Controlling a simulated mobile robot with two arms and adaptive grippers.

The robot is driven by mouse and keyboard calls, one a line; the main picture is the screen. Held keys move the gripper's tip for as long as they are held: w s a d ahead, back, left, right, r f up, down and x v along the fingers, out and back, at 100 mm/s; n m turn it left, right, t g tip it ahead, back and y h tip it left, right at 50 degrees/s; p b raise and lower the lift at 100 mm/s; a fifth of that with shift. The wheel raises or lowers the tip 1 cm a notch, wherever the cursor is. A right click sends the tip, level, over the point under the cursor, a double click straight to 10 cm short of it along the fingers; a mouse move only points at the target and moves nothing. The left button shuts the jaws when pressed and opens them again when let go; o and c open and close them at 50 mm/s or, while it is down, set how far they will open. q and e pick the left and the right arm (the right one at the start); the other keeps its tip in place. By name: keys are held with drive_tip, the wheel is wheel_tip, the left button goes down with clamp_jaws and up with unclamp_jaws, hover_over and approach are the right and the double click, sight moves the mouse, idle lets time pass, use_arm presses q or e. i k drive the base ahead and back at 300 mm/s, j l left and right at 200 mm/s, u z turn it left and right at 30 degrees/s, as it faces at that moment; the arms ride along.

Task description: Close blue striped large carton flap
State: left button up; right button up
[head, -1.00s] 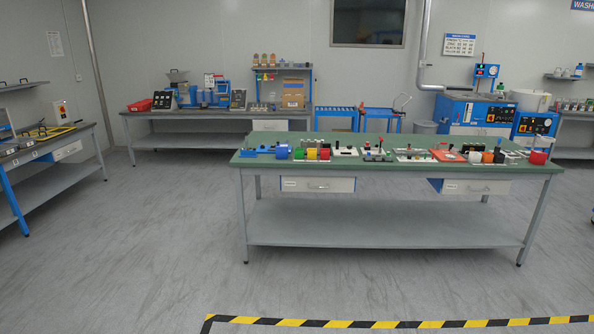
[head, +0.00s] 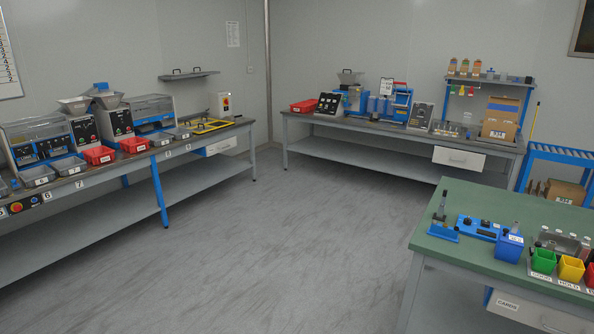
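A brown cardboard carton (head: 500,119) with a blue band near its top stands at the right end of the back bench (head: 335,130). White labels show on its front. It is too small and far off to tell how its flaps stand. Another brown carton (head: 563,192) sits low on a blue roller stand at the right edge, partly hidden by the green table; I see no clear blue stripe on it. Neither of my grippers is in view.
A green-topped table (head: 450,205) with blue, green and yellow bins fills the right foreground. A long bench (head: 110,180) with machines and red trays runs along the left. The grey floor (head: 270,240) between them is clear. A blue roller stand (head: 560,152) stands right of the back bench.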

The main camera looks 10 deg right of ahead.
sight(503, 106)
drive_tip(key=i, duration=0.5)
drive_tip(key=i+z, duration=0.15)
drive_tip(key=i, duration=0.4)
drive_tip(key=i+j, duration=0.15)
drive_tip(key=i, duration=0.35)
drive_tip(key=i+z, duration=0.15)
drive_tip(key=i, duration=0.4)
drive_tip(key=i+j, duration=0.2)
drive_tip(key=i, duration=0.3)
drive_tip(key=i+j+z, duration=0.15)
drive_tip(key=i, duration=0.35)
drive_tip(key=i+l+z, duration=0.25)
drive_tip(key=i+z, duration=0.25)
drive_tip(key=i, duration=0.7)
drive_tip(key=i+j+z, duration=0.2)
drive_tip(key=i+z, duration=0.3)
drive_tip(key=i, duration=0.65)
